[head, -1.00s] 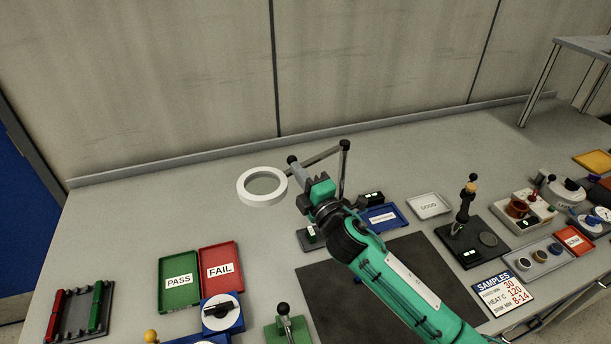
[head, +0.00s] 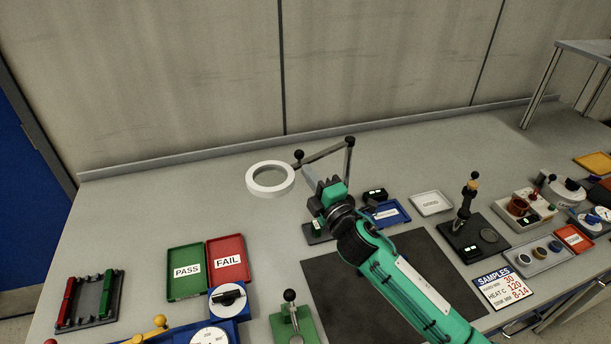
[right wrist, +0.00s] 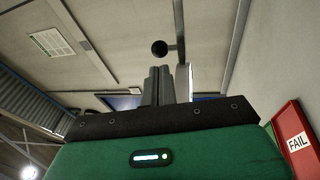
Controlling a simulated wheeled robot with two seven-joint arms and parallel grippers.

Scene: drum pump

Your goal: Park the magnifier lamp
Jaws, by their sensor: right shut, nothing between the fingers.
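The magnifier lamp has a white ring head (head: 270,193) standing over the bench at the back. Its jointed dark arm (head: 325,151) runs right to an upright post (head: 348,170). A black ball knob (head: 298,155) sits by the ring, at the arm's near end. The knob also shows in the right wrist view (right wrist: 159,48), beyond my fingertips. My right gripper (head: 308,174) is shut and empty, just below and right of the knob, with a gap between them. The lamp's base is partly hidden behind my right gripper and arm. My left gripper is not in view.
The green PASS tray (head: 184,288) and red FAIL tray (head: 228,275) lie left of my arm. A dark mat (head: 330,300) lies under it. Blue (head: 388,223) and white (head: 431,213) trays and a black stand (head: 470,245) are to the right. The bench left of the ring is clear.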

